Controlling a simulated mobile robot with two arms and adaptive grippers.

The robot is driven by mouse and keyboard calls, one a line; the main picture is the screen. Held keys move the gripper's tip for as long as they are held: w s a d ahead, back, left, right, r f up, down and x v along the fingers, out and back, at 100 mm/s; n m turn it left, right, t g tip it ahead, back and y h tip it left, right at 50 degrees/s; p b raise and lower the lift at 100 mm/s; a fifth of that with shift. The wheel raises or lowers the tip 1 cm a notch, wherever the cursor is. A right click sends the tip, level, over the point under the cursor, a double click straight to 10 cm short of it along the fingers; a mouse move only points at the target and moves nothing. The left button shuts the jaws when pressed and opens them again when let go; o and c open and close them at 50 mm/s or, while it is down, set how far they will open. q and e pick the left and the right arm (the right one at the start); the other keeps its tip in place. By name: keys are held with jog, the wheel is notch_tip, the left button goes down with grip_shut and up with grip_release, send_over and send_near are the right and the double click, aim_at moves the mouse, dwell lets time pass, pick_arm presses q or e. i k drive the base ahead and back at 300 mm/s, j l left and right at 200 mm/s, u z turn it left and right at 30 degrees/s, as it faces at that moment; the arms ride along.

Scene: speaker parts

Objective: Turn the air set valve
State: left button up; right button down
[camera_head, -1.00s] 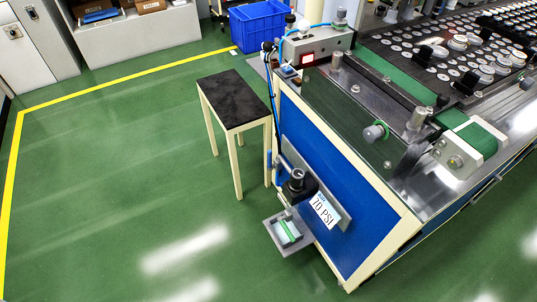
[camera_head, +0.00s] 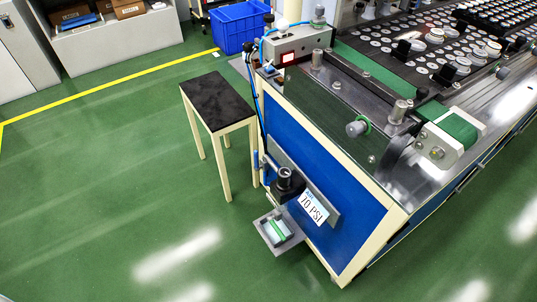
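The air set valve seems to be the black regulator knob (camera_head: 287,181) on the blue end panel (camera_head: 329,168) of the machine. A blue air hose (camera_head: 257,113) runs down the panel's left edge toward it. A white "70 PSI" label (camera_head: 313,208) is fixed just right of the knob. A small grey tray (camera_head: 267,236) with a green and white item (camera_head: 276,229) is below the knob. The valve's finer parts are too small to tell. Neither of my grippers shows in the head view.
A black-topped stool (camera_head: 217,101) stands left of the machine. A blue crate (camera_head: 238,27) is behind it. The conveyor (camera_head: 419,58) carries several round speaker parts. The green floor (camera_head: 90,200) at left and front is clear. A grey cabinet (camera_head: 125,38) stands at the back.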

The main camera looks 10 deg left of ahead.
aim_at(256, 167)
jog(key=z, duration=0.45)
jog(key=j+z, duration=0.1)
jog(key=z, duration=0.35)
jog(key=j+z, duration=0.1)
jog(key=z, duration=0.35)
jog(key=j+z, duration=0.1)
jog(key=z, duration=0.4)
jog(key=k+j+z, duration=0.1)
jog(key=j+z, duration=0.25)
jog(key=k+j+z, duration=0.15)
jog(key=j+z, duration=0.25)
jog(key=k+j+z, duration=0.2)
jog(key=j+z, duration=0.15)
jog(key=k+j+z, duration=0.5)
jog(key=z, duration=0.25)
